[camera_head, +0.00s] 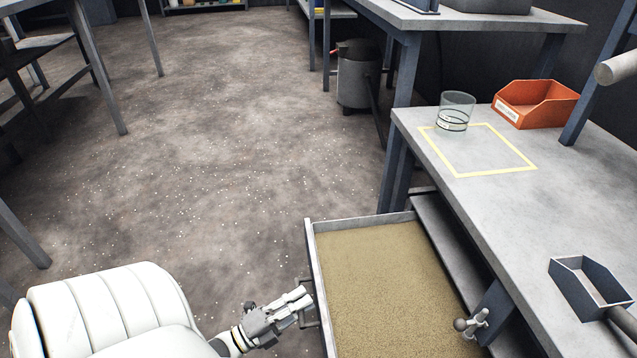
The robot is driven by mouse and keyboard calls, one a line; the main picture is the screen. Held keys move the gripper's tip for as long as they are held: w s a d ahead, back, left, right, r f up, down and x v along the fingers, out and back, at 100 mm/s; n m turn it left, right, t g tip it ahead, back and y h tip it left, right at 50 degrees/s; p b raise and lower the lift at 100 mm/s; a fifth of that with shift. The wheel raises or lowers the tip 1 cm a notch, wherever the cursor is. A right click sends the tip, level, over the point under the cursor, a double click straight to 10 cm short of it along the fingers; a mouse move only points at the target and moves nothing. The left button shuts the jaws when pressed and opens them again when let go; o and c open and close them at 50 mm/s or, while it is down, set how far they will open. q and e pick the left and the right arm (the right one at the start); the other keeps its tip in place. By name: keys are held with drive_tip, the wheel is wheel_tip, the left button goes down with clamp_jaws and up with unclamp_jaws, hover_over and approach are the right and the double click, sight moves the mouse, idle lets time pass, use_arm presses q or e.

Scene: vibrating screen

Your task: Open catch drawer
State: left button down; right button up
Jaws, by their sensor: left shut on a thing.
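The catch drawer (312,255) is a grey metal tray pulled well out to the left from under the bench, with a layer of sandy material (385,270) in it. Its handle (310,318) is on the left front wall. My left gripper (303,304) is shut on this handle, outside the drawer's front. The fingers partly hide the handle. My right gripper is not in view. The near end of the drawer is cut off by the bottom edge of the picture.
The bench (480,205) on the right holds a glass beaker (455,112) by a yellow taped square, an orange bin (537,104) and a dark scoop (590,290). A grey knob (471,324) is beside the drawer's right side. The floor to the left is open.

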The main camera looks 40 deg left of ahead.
use_arm(q)
drive_tip(key=shift+s+a+f, duration=0.1)
drive_tip(key=shift+s+a, duration=0.1)
drive_tip(key=shift+s, duration=0.1)
drive_tip(key=c, duration=1.9)
unclamp_jaws()
drive_tip(key=shift+o, duration=0.9)
drive_tip(key=shift+s+a, duration=0.15)
drive_tip(key=v, duration=1.2)
